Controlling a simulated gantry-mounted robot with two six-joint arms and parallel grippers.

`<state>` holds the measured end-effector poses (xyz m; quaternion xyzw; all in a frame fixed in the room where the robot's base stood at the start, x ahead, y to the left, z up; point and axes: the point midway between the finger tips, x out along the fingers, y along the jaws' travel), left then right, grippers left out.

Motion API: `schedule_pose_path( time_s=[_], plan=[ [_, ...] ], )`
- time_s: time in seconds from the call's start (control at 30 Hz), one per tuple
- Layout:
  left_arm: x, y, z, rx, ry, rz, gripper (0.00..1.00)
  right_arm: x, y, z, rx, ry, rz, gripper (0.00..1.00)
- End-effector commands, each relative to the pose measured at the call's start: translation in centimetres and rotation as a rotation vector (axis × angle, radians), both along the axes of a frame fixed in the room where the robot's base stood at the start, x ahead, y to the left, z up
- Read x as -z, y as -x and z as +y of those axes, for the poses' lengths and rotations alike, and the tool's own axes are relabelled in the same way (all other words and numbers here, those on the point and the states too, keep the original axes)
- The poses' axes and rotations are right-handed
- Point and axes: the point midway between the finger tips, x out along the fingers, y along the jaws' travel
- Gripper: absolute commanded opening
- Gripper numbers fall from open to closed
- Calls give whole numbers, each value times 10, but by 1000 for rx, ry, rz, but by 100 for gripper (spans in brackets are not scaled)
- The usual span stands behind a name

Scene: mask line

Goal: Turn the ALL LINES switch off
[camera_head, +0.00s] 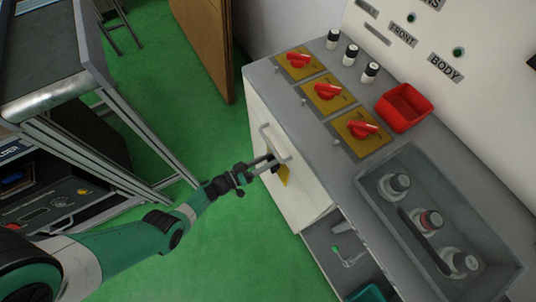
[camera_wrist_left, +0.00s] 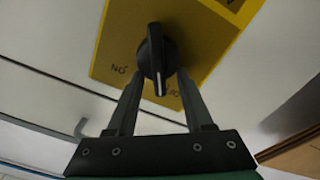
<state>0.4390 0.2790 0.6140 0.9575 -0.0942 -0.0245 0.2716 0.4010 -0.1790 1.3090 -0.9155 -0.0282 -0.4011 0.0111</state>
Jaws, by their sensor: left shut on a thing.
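A black rotary switch knob (camera_wrist_left: 157,55) sits on a yellow plate (camera_wrist_left: 200,40) in the left wrist view. The plate is on the white cabinet front (camera_head: 290,197), and its edge shows in the head view (camera_head: 284,176). My left gripper (camera_wrist_left: 157,98) is shut on the knob, one finger on each side. In the head view my left gripper (camera_head: 262,166) reaches the cabinet front from the left and hides most of the knob. Letters by the knob look inverted, resembling ON and OFF; the ALL LINES wording is not readable. My right gripper is not in view.
A pale handle (camera_head: 275,143) sticks out close beside the left gripper. Red switches (camera_head: 327,90) on yellow plates, a red bin (camera_head: 403,107) and a grey tray (camera_head: 375,162) are on the grey counter. A conveyor (camera_head: 50,100) stands left; green floor lies between.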

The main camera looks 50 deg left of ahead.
Motion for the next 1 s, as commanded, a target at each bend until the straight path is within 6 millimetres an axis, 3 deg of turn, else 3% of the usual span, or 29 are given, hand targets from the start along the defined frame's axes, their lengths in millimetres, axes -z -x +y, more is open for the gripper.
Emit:
schedule_pose_path(
  time_s=[0.4,0.97,1.0],
  plan=[
    [10,2,2,-1,209,59,0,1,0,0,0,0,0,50],
    [10,2,2,0,243,67,0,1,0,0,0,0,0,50],
    [10,2,2,0,242,67,55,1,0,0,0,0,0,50]
  ],
)
